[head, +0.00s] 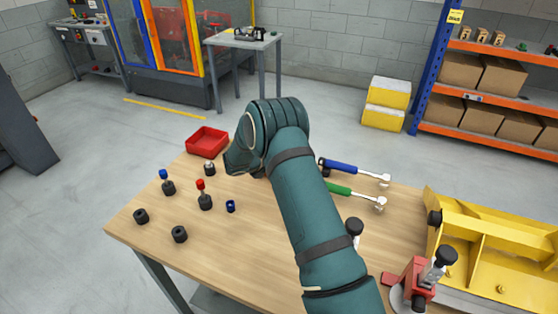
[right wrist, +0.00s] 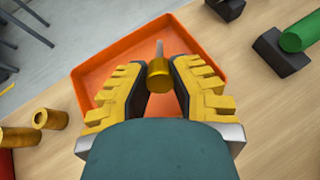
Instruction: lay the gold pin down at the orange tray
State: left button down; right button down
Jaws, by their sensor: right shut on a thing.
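The gold pin (right wrist: 159,74) is between the yellow-padded fingers of my right gripper (right wrist: 158,80), with a thin grey shaft pointing away from me. The gripper is shut on it. The orange tray (right wrist: 90,68) lies beyond the fingers on the wooden table in the right wrist view, and the pin shows against its floor. I cannot tell the gap between pin and tray. In the head view my right arm hides the gripper, the pin and the orange tray. My left gripper is not in view.
Gold cylinders (right wrist: 48,118) lie left of the orange tray. Black blocks and a green-handled tool (head: 340,189) are on the right. A red tray (head: 207,138), black holders (head: 180,234) and a yellow fixture (head: 490,240) stand on the table.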

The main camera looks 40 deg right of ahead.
jog(key=shift+f, duration=0.35)
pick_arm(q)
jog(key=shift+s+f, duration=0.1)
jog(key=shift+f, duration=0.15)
pick_arm(e)
jog(key=c, duration=0.9)
grip_release()
jog(key=shift+o, duration=0.2)
jog(key=v, duration=1.2)
